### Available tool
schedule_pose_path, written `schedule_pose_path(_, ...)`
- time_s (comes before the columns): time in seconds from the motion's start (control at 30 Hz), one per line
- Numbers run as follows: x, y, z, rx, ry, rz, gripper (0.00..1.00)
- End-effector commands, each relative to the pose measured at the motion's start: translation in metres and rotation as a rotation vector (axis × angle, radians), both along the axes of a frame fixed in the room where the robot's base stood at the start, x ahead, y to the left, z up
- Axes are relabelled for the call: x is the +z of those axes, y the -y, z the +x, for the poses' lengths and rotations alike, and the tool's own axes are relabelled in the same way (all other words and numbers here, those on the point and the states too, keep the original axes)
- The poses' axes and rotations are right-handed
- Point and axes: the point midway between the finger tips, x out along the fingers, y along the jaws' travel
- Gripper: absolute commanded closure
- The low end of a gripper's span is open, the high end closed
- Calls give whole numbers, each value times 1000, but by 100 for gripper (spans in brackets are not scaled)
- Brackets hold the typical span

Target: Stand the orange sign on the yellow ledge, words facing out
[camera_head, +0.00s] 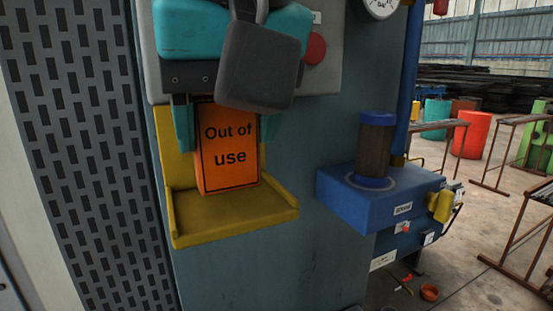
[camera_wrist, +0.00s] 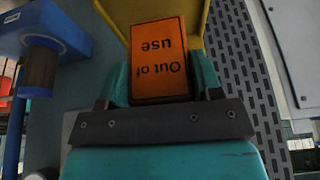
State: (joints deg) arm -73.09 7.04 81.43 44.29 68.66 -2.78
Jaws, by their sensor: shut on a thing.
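The orange sign (camera_head: 228,165) with "Out of use" in black stands nearly upright at the yellow ledge (camera_head: 235,212), its words facing outward toward the head camera. Its lower edge appears to be at the ledge surface; whether it touches cannot be told for sure. My gripper (camera_head: 226,125) has its teal fingers on both sides of the sign, shut on it from above. In the wrist view the sign (camera_wrist: 158,62) shows upside down between the fingers (camera_wrist: 160,88), with the yellow ledge (camera_wrist: 120,12) beyond. The sign's top is hidden by my gripper.
A blue unit (camera_head: 345,201) with a dark cylinder (camera_head: 376,150) stands right of the ledge. A perforated grey panel (camera_head: 85,140) is at the left. A red button (camera_head: 315,48) is on the box behind my gripper. The ledge has bare room in front of the sign.

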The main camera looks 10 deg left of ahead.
Motion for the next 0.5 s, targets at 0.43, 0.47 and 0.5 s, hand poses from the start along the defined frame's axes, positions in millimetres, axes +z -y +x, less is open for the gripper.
schedule_pose_path(0.43,-17,-3,1,2,1,1,66)
schedule_pose_path(0.47,-18,-3,1,2,0,0,66)
schedule_pose_path(0.5,-20,-3,1,2,1,1,66)
